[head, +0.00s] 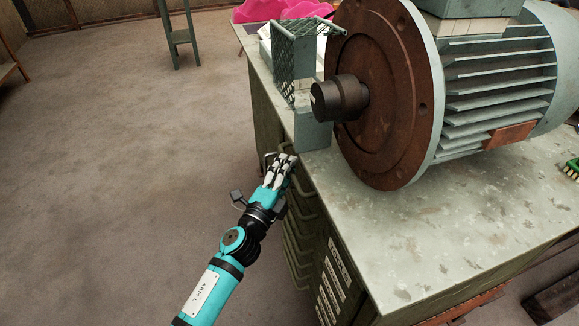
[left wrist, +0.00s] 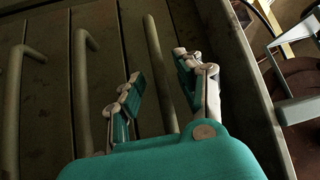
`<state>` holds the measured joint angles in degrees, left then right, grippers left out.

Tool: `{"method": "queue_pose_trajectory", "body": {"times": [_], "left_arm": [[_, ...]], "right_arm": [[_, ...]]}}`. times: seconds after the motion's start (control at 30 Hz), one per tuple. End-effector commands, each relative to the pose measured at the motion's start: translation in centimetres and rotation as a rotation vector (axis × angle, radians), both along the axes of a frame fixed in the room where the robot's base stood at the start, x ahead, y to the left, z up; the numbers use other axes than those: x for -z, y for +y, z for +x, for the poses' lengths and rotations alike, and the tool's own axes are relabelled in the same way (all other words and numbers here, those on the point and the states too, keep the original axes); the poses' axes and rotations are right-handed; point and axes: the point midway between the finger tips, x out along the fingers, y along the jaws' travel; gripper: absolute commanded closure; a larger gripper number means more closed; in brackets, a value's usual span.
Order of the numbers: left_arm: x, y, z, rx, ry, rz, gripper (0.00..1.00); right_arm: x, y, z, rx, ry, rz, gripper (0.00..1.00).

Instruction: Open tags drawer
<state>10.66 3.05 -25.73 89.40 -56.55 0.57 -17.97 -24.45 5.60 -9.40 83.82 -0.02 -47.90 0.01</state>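A green metal cabinet (head: 345,240) has a column of drawers with bar handles on its left face. My left gripper (head: 284,163) is at the upper handles, close to the tabletop edge. In the left wrist view its two fingers (left wrist: 158,75) are apart, with one long drawer handle (left wrist: 153,40) running between them. I cannot tell whether the fingers touch it. White labels (head: 330,285) show on the cabinet face, but I cannot read them, so I cannot tell which drawer is the tags drawer. The drawer fronts (left wrist: 105,45) look flush. My right gripper is not in view.
A large motor (head: 495,75) with a rusty flange and dark shaft stands on the cabinet top. A grey mesh bracket (head: 295,55) stands beside it, above my gripper. Open floor (head: 120,150) lies left of the cabinet. A green stool (head: 178,35) stands further back.

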Motion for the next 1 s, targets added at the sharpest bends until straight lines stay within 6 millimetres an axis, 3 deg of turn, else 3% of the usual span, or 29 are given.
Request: {"method": "queue_pose_trajectory", "body": {"times": [0.43, 0.7, 1.0], "left_arm": [[-0.18, -0.56, 1.05, 0.001, 0.0, 0.0, 0.64], [-0.18, -0.54, 1.03, 0.0, 0.0, 0.0, 0.99], [-0.04, -0.55, 1.0, 0.0, 0.002, 0.0, 1.0]], "right_arm": [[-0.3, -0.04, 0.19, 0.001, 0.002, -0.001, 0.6], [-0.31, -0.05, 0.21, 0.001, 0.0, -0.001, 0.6], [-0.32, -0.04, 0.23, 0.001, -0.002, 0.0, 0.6]]}}
